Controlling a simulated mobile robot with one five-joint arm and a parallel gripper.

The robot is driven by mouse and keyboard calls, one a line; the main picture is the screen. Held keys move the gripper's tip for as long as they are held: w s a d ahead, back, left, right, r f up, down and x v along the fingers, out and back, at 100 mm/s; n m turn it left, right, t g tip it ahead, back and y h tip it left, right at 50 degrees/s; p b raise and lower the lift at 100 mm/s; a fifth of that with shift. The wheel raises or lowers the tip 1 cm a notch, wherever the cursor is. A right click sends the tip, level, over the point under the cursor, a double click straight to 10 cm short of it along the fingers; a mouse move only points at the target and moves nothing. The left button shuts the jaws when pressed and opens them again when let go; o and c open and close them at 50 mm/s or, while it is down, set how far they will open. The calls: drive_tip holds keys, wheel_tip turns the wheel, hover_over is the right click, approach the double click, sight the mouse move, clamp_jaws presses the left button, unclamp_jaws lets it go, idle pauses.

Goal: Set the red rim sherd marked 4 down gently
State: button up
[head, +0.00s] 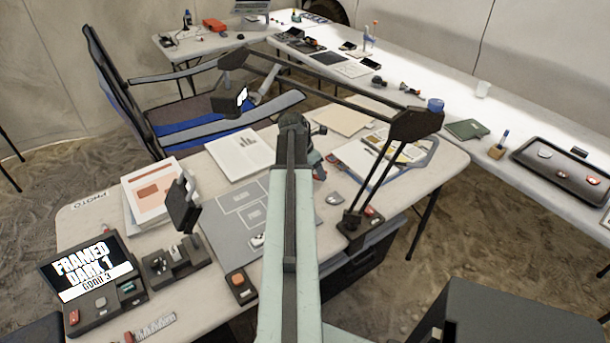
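My arm reaches away from me over the near table, and its far end hides most of my gripper (317,166). Only a dark and pale-green part of the gripper shows, beside the open papers. I cannot see its fingertips or whether it holds anything. I cannot make out a red rim sherd marked 4. A grey mat (222,232) with outlined, labelled boxes lies left of my arm. A small pale piece (258,240) lies on the mat, and a grey piece (334,198) lies right of my arm.
A folding lamp (415,124) arches over the near table (447,165). A screen console (92,280), a stand (180,262) and papers (240,154) crowd its left side. A blue chair (190,130) stands behind. A dark tray (527,155) with reddish pieces lies on the right table.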

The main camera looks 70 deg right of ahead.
sight(314, 176)
drive_tip(key=shift+w+d+f, duration=0.2)
drive_tip(key=shift+w+d, duration=0.2)
drive_tip(key=shift+w, duration=0.2)
drive_tip(key=f+b, duration=0.3)
drive_tip(key=b, duration=0.1)
drive_tip(key=shift+s+f, duration=0.25)
drive_tip(key=shift+f, duration=0.1)
drive_tip(key=shift+w+a+r, duration=0.15)
drive_tip(key=shift+w+r, duration=0.1)
drive_tip(key=shift+w, duration=0.05)
drive_tip(key=shift+f, duration=0.15)
drive_tip(key=o, duration=1.5)
